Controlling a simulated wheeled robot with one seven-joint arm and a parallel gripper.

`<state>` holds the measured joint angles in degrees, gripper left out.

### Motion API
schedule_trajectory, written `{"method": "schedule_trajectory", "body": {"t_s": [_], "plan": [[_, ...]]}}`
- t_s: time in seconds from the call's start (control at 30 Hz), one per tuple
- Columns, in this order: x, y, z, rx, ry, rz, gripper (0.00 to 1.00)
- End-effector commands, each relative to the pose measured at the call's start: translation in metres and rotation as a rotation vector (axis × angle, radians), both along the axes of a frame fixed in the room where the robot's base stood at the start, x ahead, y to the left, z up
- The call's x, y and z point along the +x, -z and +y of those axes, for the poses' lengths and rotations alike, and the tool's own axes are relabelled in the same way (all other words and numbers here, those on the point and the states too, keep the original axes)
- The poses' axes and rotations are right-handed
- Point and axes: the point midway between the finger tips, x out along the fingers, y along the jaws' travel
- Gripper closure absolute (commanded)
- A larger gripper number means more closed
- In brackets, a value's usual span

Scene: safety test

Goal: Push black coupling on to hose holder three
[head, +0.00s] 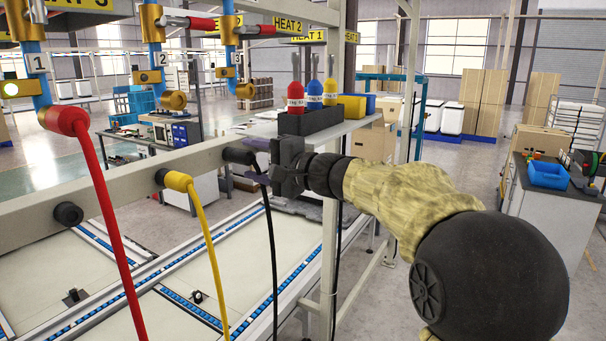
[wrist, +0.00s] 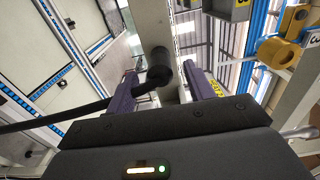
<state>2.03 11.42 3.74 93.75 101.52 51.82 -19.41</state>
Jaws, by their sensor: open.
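The black coupling (head: 238,156) is at the right end of the grey beam (head: 120,188), lying sideways with its black hose (head: 271,240) hanging down. Hose holder three is hidden behind it, so how far the coupling sits on it cannot be told. My gripper (head: 257,160) is open at the coupling's hose end, with one purple finger above and one below. In the wrist view the coupling (wrist: 160,68) shows between the spread fingers (wrist: 161,78), and its hose runs off to the left. I see no clear contact with either finger.
A yellow coupling (head: 178,181) is on the beam's middle holder; the left holder (head: 68,213) is bare. A red coupling (head: 62,120) is on pipe 1. A shelf (head: 335,132) with red, blue and yellow bottles and an upright post stand close to my gripper.

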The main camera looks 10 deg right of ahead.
Motion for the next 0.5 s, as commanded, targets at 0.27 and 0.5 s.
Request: {"method": "schedule_trajectory", "body": {"t_s": [0.27,0.5], "plan": [[-0.034,0.004,-0.045,-0.002,0.005,-0.004,0.47],[-0.064,0.004,-0.083,-0.002,0.004,-0.004,0.47]]}}
